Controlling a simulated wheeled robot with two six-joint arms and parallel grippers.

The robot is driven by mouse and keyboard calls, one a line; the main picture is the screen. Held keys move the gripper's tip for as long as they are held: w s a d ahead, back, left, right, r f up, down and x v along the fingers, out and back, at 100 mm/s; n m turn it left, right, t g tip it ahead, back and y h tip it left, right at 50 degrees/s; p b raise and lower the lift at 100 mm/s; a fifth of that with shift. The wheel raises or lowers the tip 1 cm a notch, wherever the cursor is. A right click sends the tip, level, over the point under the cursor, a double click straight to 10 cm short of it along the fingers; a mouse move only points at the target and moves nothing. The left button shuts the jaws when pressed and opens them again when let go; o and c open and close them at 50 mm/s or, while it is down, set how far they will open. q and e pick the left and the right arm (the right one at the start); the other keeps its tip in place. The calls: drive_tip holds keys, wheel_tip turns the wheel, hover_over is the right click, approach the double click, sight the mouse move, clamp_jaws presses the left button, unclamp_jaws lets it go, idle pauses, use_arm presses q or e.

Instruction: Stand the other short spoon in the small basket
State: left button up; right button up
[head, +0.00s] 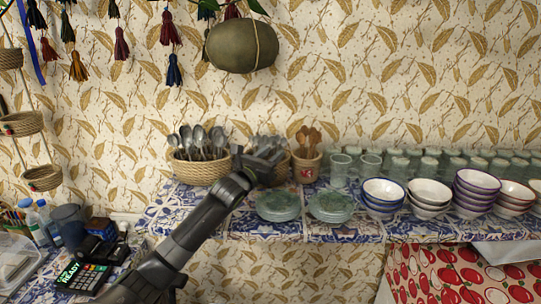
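A wide woven basket (187,173) full of upright metal spoons (200,138) stands on the left part of the blue-tiled counter (290,231). A second basket of metal spoons (272,143) stands right of it, mostly hidden behind my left gripper. A small basket-like pot (313,172) farther right holds several wooden spoons (311,136). My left gripper (266,157) is in front of the second basket. Its fingers are dark and small against the spoons, so I cannot tell whether it holds a spoon. My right gripper is out of view.
Stacked glass saucers (279,206) and (332,208) more glass saucers lie near the counter's front edge. Clear glasses (369,164) and stacked bowls (383,194) fill the right. A card reader (85,277) is at lower left. A gourd (241,46) hangs above.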

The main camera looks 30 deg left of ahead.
use_arm(q)
drive_tip(key=shift+s, duration=0.1)
drive_tip(key=shift+s+f, duration=0.1)
drive_tip(key=shift+s, duration=0.15)
drive_tip(key=s+b, duration=0.1)
drive_tip(key=s, duration=0.3)
drive_tip(key=s+f+b, duration=0.1)
drive_tip(key=s+b, duration=0.1)
drive_tip(key=s, duration=0.3)
drive_tip(key=s+f+b, duration=0.1)
drive_tip(key=s+b, duration=0.1)
drive_tip(key=s, duration=0.3)
drive_tip(key=shift+s+d, duration=0.15)
drive_tip(key=shift+s+f, duration=0.15)
drive_tip(key=shift+s, duration=0.95)
